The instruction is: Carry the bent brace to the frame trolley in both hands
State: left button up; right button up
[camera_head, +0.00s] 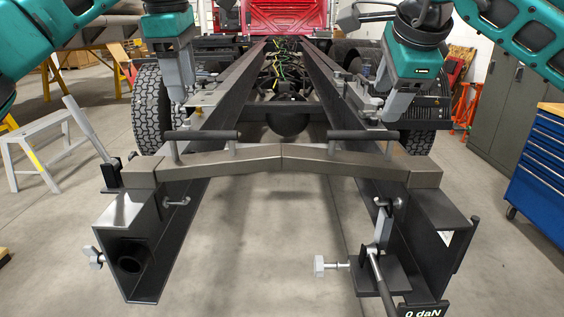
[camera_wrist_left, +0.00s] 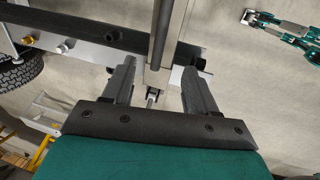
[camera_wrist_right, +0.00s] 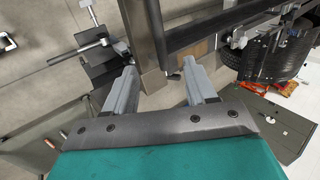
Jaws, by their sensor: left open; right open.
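The bent brace (camera_head: 264,161) is a grey bar with a slight bend in its middle. It lies across the front ends of two dark frame rails. Two black handles stand on it, a left one (camera_head: 202,135) and a right one (camera_head: 359,135). My left gripper (camera_head: 178,97) is open above and apart from the left handle, which also shows in the left wrist view (camera_wrist_left: 160,32). My right gripper (camera_head: 396,110) is open and apart from the right handle, which shows in the right wrist view (camera_wrist_right: 156,34). I cannot tell which part is the frame trolley.
The left rail (camera_head: 231,89) and right rail (camera_head: 338,91) run back to a red cab (camera_head: 285,18), with tyres beside them. Clamps and a "0 daN" display (camera_head: 423,311) sit at the rail ends. A grey trestle (camera_head: 38,148) stands left; a blue cabinet (camera_head: 540,170) stands right.

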aim_at(192, 130)
pick_arm(q)
jog(key=f, duration=0.4)
jog(key=w+f, duration=0.1)
jog(key=f, duration=0.3)
jog(key=w+f, duration=0.1)
jog(key=f, duration=0.3)
jog(key=shift+w, duration=0.2)
pick_arm(e)
jog(key=x, duration=1.2)
jog(key=shift+f, duration=0.15)
pick_arm(q)
jog(key=shift+c, duration=0.2)
pick_arm(e)
jog(key=shift+c, duration=0.3)
pick_arm(q)
grip_shut()
pick_arm(e)
grip_shut()
